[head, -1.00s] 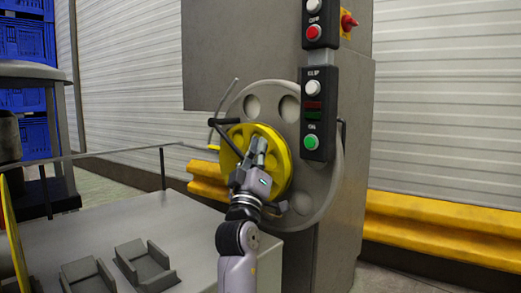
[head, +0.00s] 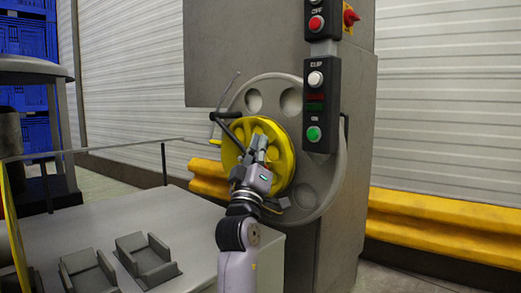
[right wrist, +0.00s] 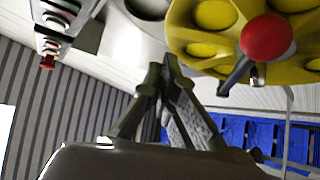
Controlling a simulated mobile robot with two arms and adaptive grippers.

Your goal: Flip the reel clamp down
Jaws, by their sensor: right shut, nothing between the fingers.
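A yellow reel (head: 287,154) sits on a large grey disc (head: 318,193) on the machine's face. A dark bent lever (head: 228,133), which looks like the reel clamp, reaches up and left across the reel. In the right wrist view a dark lever with a red ball knob (right wrist: 267,38) stands in front of the yellow reel (right wrist: 190,22). My right gripper (head: 257,147) is shut and empty in front of the reel, hiding its middle. In the wrist view its fingertips (right wrist: 165,62) are left of and below the knob, apart from it. My left gripper is not in view.
A control panel with buttons (head: 318,105) hangs right of the reel. A grey table (head: 75,235) with two small brackets (head: 147,258) lies front left. A yellow guard rail (head: 440,225) runs along the wall. Blue crates (head: 28,40) stand at the far left.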

